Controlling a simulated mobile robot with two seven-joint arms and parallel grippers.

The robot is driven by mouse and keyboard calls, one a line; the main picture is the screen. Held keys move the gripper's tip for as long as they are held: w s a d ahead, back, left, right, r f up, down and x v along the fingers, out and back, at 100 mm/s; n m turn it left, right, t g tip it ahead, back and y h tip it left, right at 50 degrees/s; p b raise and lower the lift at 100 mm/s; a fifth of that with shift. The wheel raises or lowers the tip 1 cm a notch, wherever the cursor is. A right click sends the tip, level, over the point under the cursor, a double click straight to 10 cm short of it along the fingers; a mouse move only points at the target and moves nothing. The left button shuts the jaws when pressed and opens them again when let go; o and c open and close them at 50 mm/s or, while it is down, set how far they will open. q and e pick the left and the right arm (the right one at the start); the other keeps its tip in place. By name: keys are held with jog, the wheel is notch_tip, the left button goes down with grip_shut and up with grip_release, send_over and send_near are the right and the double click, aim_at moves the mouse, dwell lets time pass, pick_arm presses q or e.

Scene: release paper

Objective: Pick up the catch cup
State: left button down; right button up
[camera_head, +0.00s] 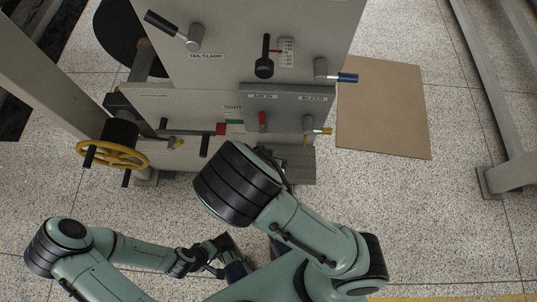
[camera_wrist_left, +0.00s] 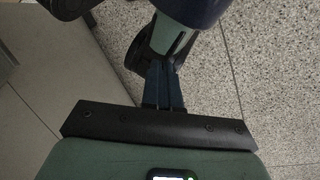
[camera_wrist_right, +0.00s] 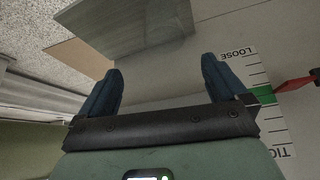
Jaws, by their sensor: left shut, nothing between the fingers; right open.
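I cannot make out a catch cup in any view. My right gripper (camera_wrist_right: 161,78) is open, with nothing between its two blue fingers, in the right wrist view. It faces the machine's pale front panel, beside a LOOSE scale (camera_wrist_right: 262,95) with a green band and a red pointer. In the head view my right arm hides most of that gripper. My left gripper (camera_wrist_left: 164,88) is shut and empty in the left wrist view, pointing over the speckled floor. In the head view it is low, in front of my body and away from the machine.
The machine's panel (camera_head: 200,70) carries black, blue and yellow-tipped handles. A grey AIR IN and BLEED block (camera_head: 286,115) juts out with a red knob. A yellow handwheel (camera_head: 112,154) is at the left. A brown sheet (camera_head: 383,110) lies on the floor at the right, near a metal frame (camera_head: 490,120).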

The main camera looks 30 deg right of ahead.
jog(key=b+x, duration=0.3)
jog(key=x, duration=0.4)
jog(key=shift+f+b, duration=0.1)
jog(key=shift+b, duration=0.25)
jog(key=shift+w+f, duration=0.1)
jog(key=shift+f, duration=0.2)
jog(key=f+b, duration=0.1)
jog(key=w+f+b, duration=0.1)
jog(key=f, duration=0.1)
jog(key=shift+w+d+f+b, duration=0.1)
jog(key=shift+f+b, duration=0.05)
jog(key=shift+b, duration=0.15)
jog(key=shift+w+d+f+b, duration=0.2)
jog(key=shift+f+b, duration=0.15)
jog(key=shift+f, duration=0.2)
jog(key=shift+w+d+f, duration=0.15)
jog(key=shift+w+f, duration=0.05)
pick_arm(q)
jog(key=w+a+f+t+y, duration=0.1)
jog(key=w+a+f+t, duration=0.1)
jog(key=w+a+f, duration=0.3)
jog(key=w+f, duration=0.3)
jog(key=f, duration=0.1)
jog(key=shift+w+a+f+n+t+y, duration=0.2)
jog(key=shift+n+t+y, duration=0.1)
jog(key=shift+n+y, duration=0.1)
pick_arm(e)
jog(key=shift+r, duration=0.1)
jog(key=c, duration=1)
